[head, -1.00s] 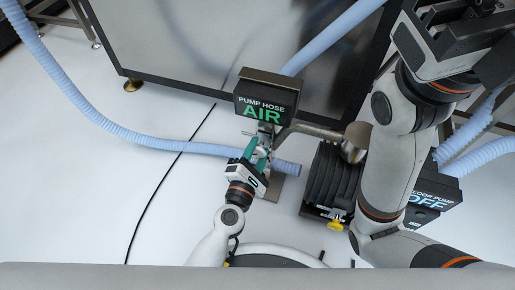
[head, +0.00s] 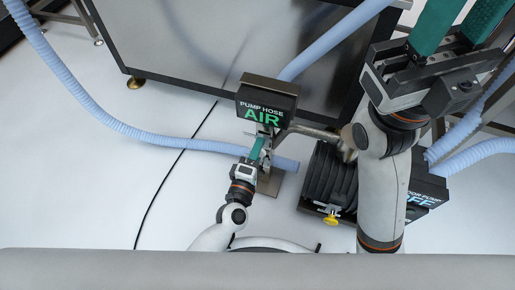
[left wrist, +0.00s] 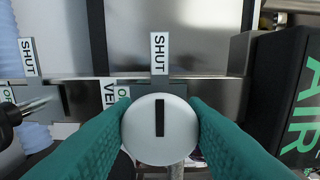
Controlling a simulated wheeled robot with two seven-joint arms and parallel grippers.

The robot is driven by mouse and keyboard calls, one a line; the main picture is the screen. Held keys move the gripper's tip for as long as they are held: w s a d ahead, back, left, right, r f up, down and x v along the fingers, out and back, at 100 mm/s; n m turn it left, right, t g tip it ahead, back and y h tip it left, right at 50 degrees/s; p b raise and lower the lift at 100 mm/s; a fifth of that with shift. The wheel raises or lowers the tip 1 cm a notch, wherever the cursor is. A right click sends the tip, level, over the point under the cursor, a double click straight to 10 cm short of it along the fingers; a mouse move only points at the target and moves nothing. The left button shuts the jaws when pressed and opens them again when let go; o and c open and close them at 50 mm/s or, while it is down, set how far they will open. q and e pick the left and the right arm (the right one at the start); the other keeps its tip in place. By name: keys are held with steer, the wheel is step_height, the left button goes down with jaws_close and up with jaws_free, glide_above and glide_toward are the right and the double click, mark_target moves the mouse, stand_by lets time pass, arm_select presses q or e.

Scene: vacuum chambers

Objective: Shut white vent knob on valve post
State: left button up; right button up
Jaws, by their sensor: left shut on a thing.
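The white vent knob (left wrist: 160,130) fills the lower middle of the left wrist view. Its black bar stands upright, in line with the SHUT label (left wrist: 159,53) above it. My left gripper (head: 258,148) is at the valve post, under the PUMP HOSE AIR box (head: 266,101). Its green fingers are shut on the white knob, one on each side. In the head view the knob is hidden by the gripper. The valve post's base plate (head: 271,184) shows on the floor. My right gripper (head: 460,24) is at the top right, fingers apart and empty, tips near or beyond the frame edge.
A second SHUT label (left wrist: 28,57) and a black handle (left wrist: 8,118) are left of the knob. A blue hose (head: 150,138) crosses the floor to the post. A black floor pump box (head: 425,190) and dark bellows (head: 327,180) stand right. Floor at left is mostly clear.

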stand_by(0.4)
arm_select(q)
steer(key=o, duration=1)
